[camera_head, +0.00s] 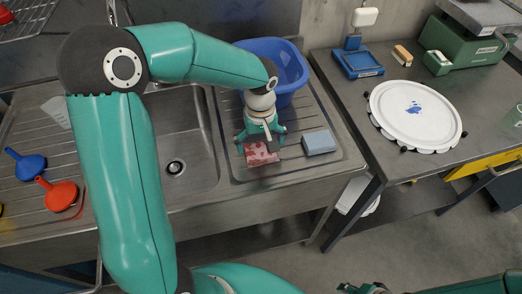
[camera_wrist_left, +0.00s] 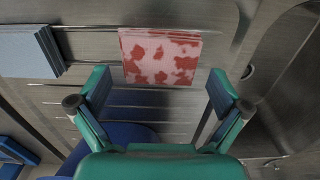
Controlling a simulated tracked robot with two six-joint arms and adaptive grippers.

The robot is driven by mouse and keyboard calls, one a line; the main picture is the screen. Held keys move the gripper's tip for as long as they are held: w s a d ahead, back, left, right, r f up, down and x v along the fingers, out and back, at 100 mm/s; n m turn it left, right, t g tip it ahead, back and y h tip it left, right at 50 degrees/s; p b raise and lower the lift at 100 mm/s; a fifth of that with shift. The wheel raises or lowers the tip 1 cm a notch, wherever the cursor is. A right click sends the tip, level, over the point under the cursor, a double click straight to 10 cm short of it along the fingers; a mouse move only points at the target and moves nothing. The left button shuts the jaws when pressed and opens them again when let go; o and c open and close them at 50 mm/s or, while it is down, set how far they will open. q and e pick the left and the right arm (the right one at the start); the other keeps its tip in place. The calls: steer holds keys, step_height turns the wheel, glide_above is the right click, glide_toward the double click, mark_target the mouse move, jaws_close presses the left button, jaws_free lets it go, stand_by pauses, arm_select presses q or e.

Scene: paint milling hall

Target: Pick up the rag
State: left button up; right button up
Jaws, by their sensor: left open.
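The rag (camera_head: 262,154) is a folded pink cloth with dark red stains, lying on the ribbed drainboard of the sink. It also shows in the left wrist view (camera_wrist_left: 160,57), at the top middle, beyond and between the fingertips. My left gripper (camera_head: 262,140) is open and points down just above the rag's far edge; the wrist view shows its two fingers (camera_wrist_left: 155,88) spread wider than the rag, with nothing between them. Whether the fingers touch the drainboard cannot be told. Part of my right arm shows at the bottom right of the head view.
A grey-blue block (camera_head: 319,142) lies close to the right of the rag. A blue tub (camera_head: 290,65) stands behind the gripper. The sink basin (camera_head: 185,145) is to the left, with blue (camera_head: 30,166) and orange (camera_head: 60,195) funnels beyond. A table (camera_head: 400,165) stands at right.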

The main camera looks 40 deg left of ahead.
mark_target(261, 150)
arm_select(q)
steer(key=shift+f, duration=1.2)
steer(key=c, duration=0.7)
steer(key=shift+r, duration=0.15)
step_height(261, 150, up, 20)
steer(key=shift+b, duration=0.3)
